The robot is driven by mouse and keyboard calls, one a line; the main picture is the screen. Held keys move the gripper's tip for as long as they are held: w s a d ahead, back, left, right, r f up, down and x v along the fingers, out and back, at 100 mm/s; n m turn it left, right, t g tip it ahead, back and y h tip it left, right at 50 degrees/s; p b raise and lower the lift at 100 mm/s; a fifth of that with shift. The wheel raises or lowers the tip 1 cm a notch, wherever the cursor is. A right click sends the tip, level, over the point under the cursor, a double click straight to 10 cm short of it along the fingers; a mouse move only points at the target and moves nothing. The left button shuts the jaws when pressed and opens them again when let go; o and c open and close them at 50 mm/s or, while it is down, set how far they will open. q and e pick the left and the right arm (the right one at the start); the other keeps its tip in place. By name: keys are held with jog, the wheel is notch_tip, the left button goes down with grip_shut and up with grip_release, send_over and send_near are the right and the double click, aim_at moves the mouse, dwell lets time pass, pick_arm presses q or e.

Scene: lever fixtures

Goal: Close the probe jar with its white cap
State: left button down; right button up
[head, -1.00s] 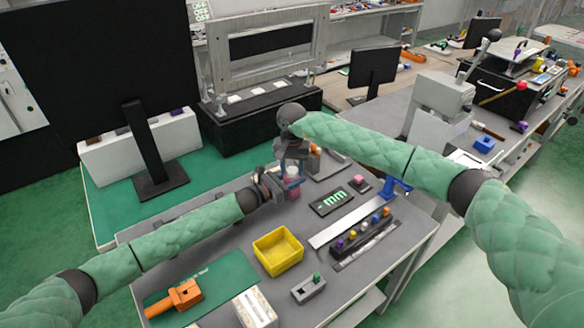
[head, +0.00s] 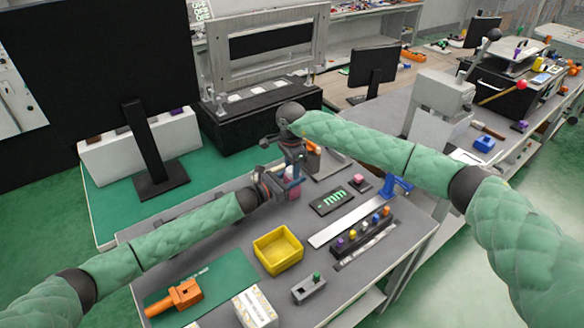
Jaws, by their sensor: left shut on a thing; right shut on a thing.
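The probe jar (head: 293,190) shows as a small pinkish and bluish shape near the far edge of the grey table. My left gripper (head: 276,184) reaches it from the left and is shut on it. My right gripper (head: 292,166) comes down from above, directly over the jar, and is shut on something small.
A yellow bin (head: 278,250) stands in front of the grippers. Right of it are a black panel with green marks (head: 332,201), a rack with coloured knobs (head: 363,232) and a blue tool (head: 397,187). An orange tool (head: 176,298) lies on a green mat at front left.

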jog(key=m, duration=1.2)
jog(key=shift+m, duration=0.4)
jog(key=m, duration=0.5)
pick_arm(q)
jog(key=shift+s+d, duration=0.1)
pick_arm(e)
jog(key=m, duration=0.7)
jog(key=shift+w, duration=0.1)
jog(key=o, duration=1.2)
notch_tip(320, 180, up, 12)
jog(key=shift+a+f, duration=0.1)
